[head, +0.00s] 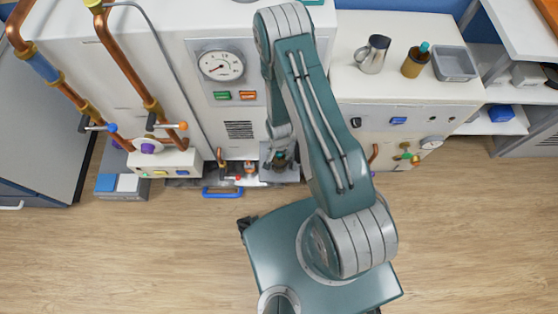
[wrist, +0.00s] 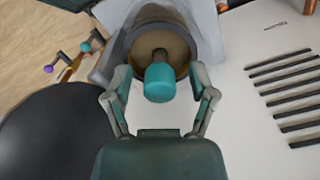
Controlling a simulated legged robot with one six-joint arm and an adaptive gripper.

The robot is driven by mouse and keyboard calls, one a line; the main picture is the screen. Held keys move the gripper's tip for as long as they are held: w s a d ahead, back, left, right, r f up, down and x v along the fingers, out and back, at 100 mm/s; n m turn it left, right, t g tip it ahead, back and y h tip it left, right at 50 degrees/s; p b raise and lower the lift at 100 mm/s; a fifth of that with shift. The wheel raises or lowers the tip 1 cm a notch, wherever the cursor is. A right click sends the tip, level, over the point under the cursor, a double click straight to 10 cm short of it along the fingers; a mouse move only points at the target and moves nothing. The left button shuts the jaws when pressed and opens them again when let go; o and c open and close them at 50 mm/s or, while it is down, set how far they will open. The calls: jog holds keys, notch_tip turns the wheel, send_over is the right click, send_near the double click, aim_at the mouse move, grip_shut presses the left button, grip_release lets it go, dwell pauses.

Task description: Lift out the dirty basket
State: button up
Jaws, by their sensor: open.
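In the wrist view, a teal knob (wrist: 160,84) stands on a stem from a tan-brown round face (wrist: 146,46), set in a dark ring within a grey housing. This looks like the basket with its handle; I cannot tell how dirty it is. My gripper (wrist: 158,92) is open, with one finger on each side of the teal knob. Contact between fingers and knob cannot be made out. In the head view, my gripper (head: 281,162) reaches down to the low front of the white machine (head: 205,110). The basket is largely hidden there by my arm.
A blue handle (head: 222,192) sticks out low at the machine's front. Copper pipes (head: 125,55) run at left. A metal jug (head: 373,54), a brown pot with a teal top (head: 415,62) and a grey tray (head: 455,65) stand on the right counter. Much wooden floor is clear.

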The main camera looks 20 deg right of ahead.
jog(key=shift+f, duration=0.3)
grip_shut()
jog(key=shift+r, duration=0.1)
